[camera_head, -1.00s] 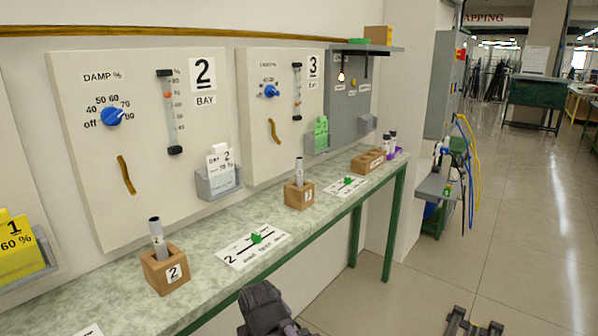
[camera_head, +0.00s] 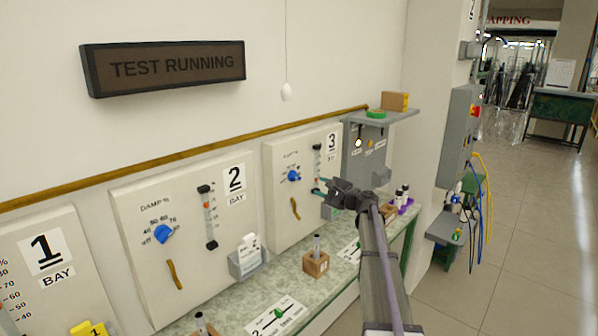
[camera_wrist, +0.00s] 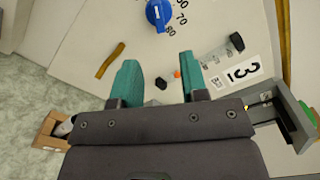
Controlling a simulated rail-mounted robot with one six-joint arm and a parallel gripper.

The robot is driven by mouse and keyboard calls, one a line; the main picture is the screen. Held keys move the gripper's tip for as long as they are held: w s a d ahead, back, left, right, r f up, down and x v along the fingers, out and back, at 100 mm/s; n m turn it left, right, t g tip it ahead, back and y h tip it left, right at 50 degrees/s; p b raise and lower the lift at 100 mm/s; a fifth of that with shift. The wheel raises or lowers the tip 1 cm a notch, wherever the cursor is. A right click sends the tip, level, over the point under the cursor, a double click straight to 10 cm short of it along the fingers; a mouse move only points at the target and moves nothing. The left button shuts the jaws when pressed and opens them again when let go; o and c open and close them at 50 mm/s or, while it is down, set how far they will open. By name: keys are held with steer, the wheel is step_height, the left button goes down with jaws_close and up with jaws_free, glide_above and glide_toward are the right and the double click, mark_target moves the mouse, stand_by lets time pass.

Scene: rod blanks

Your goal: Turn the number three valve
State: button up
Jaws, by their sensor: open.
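The bay 3 panel (camera_head: 272,225) is on the wall, marked with a black 3 (camera_head: 332,141). Its blue knob (camera_head: 294,175) is in the panel's upper left; in the wrist view the knob (camera_wrist: 158,14) is at the top edge, partly cut off, beyond my fingertips. A slim gauge tube (camera_head: 317,165) with an orange float is beside it; the tube also shows in the wrist view (camera_wrist: 222,50). My gripper (camera_head: 318,187) is in front of the panel's right side, its teal fingers (camera_wrist: 158,72) open and empty, apart from the knob.
The bay 2 panel (camera_head: 130,215) with its own blue knob (camera_head: 162,233) is to the left. A wooden block (camera_head: 316,264) with a rod stands on the bench below. A grey shelf (camera_head: 385,116) juts out at right. A dark TEST RUNNING sign (camera_head: 163,67) hangs above.

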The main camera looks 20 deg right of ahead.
mark_target(298, 178)
steer(key=x, duration=1)
steer(key=shift+w+a, duration=0.25)
steer(key=shift+w, duration=0.1)
jaws_close()
